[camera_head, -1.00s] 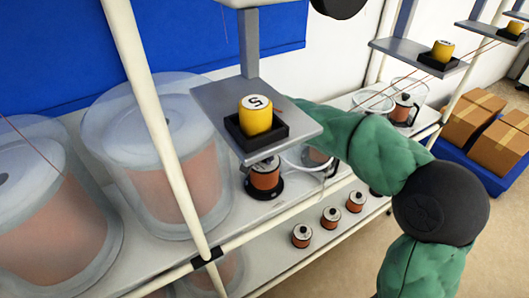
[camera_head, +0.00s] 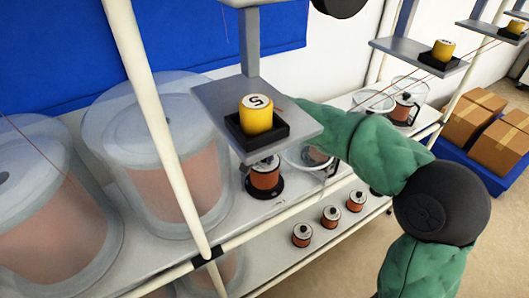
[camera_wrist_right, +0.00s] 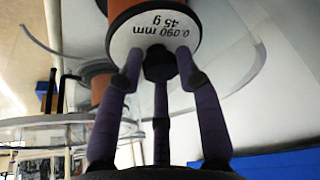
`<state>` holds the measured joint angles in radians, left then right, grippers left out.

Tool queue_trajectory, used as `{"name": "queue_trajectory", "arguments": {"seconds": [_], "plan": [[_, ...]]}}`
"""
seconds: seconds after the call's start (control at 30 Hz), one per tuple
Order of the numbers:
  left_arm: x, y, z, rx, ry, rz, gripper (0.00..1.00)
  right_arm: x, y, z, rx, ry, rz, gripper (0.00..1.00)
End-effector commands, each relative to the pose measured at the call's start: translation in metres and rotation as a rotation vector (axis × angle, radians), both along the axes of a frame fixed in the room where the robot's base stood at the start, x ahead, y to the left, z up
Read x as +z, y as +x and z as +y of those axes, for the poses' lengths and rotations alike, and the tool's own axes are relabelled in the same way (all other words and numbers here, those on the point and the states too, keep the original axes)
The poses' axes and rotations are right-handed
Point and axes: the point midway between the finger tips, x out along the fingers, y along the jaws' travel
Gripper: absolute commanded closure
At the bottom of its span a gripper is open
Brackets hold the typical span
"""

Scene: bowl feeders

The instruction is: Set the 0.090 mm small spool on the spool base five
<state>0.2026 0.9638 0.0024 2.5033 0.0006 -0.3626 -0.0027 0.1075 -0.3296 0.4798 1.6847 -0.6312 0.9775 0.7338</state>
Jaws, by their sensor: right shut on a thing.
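In the right wrist view, my right gripper (camera_wrist_right: 160,82) is shut on the small spool (camera_wrist_right: 150,38), with its fingers at the black hub. The spool's white end face reads 0.090 mm, 45 g; its orange winding is partly cut off by the picture's edge. In the head view my green right arm reaches behind the shelf plate, which hides the gripper. Under the yellow piece marked 5 (camera_head: 256,115), an orange spool (camera_head: 265,175) stands on a round black base (camera_head: 262,194). My left gripper is not in view.
The yellow piece's grey plate (camera_head: 306,130) overhangs the bench. A clear bowl (camera_head: 297,156) stands right of the black base. Large clear drums (camera_head: 140,130) fill the left, behind a white post (camera_head: 160,130). Several small spools (camera_head: 331,215) stand on the lower shelf.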

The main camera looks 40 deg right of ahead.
Motion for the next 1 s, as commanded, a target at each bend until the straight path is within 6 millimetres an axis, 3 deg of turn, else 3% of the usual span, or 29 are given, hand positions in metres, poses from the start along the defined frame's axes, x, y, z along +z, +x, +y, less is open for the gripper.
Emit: {"name": "queue_trajectory", "arguments": {"seconds": [1.0], "plan": [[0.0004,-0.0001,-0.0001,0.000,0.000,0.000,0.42,-0.0041,0.0012,-0.0012,-0.002,-0.002,-0.007,1.00]]}}
